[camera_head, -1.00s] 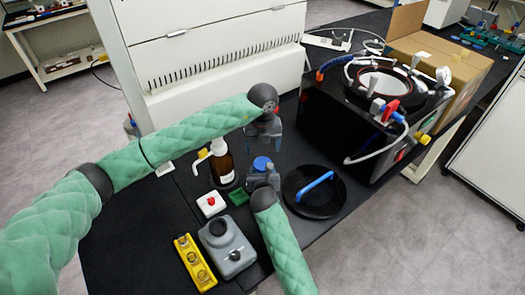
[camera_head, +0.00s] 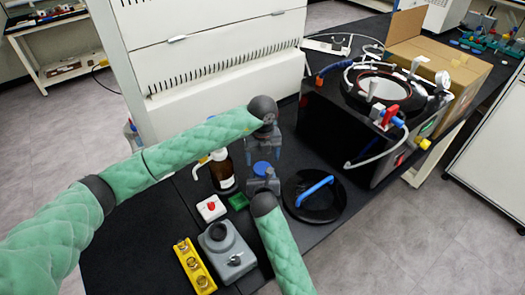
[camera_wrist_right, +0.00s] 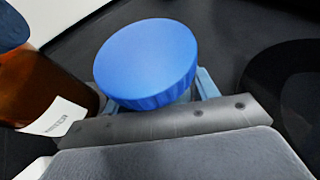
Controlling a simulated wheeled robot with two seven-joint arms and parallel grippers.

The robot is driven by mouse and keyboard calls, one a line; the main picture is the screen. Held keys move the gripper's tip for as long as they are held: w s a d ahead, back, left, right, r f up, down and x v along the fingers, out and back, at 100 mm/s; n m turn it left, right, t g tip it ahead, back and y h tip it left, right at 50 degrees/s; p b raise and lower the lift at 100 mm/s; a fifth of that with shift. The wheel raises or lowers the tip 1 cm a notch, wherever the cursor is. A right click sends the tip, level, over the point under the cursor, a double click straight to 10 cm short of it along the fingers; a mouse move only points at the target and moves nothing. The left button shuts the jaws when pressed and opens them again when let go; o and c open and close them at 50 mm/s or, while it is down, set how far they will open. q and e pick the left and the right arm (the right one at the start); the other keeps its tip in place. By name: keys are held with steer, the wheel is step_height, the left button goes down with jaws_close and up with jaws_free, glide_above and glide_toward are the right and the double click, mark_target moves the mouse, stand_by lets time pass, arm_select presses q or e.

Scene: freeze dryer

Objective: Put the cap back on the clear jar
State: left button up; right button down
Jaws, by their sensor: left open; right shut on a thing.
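The blue cap (camera_head: 262,168) sits on top of the clear jar, which it mostly hides; whether it is seated fully I cannot tell. In the right wrist view the cap (camera_wrist_right: 148,62) fills the middle and looks tilted from this angle. My right gripper (camera_head: 263,184) is shut on the jar below the cap, with a finger showing on either side in the wrist view (camera_wrist_right: 155,98). My left gripper (camera_head: 264,155) points down from above, open, with its fingertips just above or around the cap; contact cannot be told.
A brown bottle (camera_head: 222,172) stands close left of the jar. A black round lid with a blue handle (camera_head: 327,207) lies to the right. A red-buttoned white box (camera_head: 211,208), grey device (camera_head: 229,257) and yellow rack (camera_head: 194,266) are in front. The freeze dryer (camera_head: 340,135) stands back right.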

mark_target(263, 168)
arm_select(q)
steer(key=shift+f, duration=2.2)
steer(key=shift+c, duration=0.3)
steer(key=c, duration=0.9)
steer(key=shift+m, duration=1.6)
steer(key=shift+c, duration=0.2)
steer(key=o, duration=1.1)
steer(key=shift+r, duration=2.25)
